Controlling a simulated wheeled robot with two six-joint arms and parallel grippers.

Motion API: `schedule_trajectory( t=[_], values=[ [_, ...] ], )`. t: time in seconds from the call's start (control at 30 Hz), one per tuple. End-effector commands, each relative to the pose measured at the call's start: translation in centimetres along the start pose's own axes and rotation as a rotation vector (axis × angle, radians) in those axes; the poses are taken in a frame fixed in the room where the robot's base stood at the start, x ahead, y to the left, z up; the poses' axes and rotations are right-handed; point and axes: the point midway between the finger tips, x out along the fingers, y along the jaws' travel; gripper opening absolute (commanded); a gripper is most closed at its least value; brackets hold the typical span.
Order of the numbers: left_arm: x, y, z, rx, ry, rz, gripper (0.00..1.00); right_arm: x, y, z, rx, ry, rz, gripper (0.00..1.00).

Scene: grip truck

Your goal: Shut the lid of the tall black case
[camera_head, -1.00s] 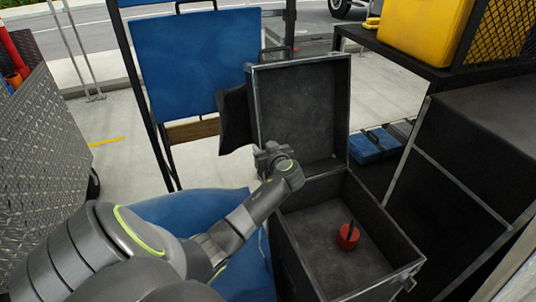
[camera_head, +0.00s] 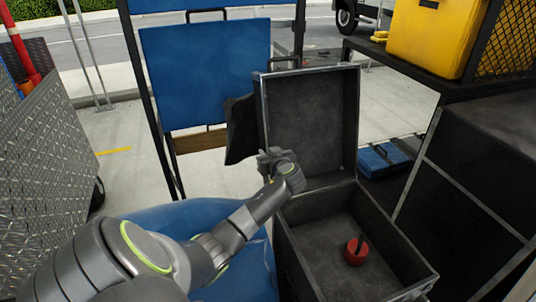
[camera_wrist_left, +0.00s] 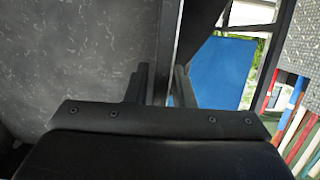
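The tall black case (camera_head: 288,258) stands open in the head view, right of centre. Its lid (camera_head: 308,115) is up, nearly upright, hinged at the case's far side. My left gripper (camera_head: 268,160) is at the lid's left edge, low down near the hinge side. In the left wrist view, the two fingers (camera_wrist_left: 165,88) are close together on either side of the lid's metal-edged rim (camera_wrist_left: 170,45), and the lid's grey speckled lining (camera_wrist_left: 80,60) fills the left. Contact on both sides is hard to see. My right gripper is not in view.
A red round object (camera_head: 355,254) lies inside the case. A black shelf with a yellow case (camera_head: 423,38) stands to the right, a blue box (camera_head: 384,158) beneath it. A blue panel (camera_head: 205,70) stands behind left. Blue material (camera_head: 165,217) lies under my arm.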

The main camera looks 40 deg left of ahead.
Motion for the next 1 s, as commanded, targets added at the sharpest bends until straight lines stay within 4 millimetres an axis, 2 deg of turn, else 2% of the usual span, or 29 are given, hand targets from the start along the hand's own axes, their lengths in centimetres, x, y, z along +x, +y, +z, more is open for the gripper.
schedule_trajectory(
  t=[0.03,0.17,0.57,1.0],
  values=[
    [0.0,0.0,0.0,0.0,0.0,0.0,0.15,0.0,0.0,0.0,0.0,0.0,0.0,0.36],
    [0.0,0.0,0.0,0.0,0.0,0.0,0.0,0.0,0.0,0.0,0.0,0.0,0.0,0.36],
    [-0.1,0.0,0.0,0.0,-0.001,0.0,0.0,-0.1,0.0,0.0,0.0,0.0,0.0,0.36],
    [-1.8,0.0,0.1,0.001,-0.005,0.001,0.0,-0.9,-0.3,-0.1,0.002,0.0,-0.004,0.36]
  ],
)
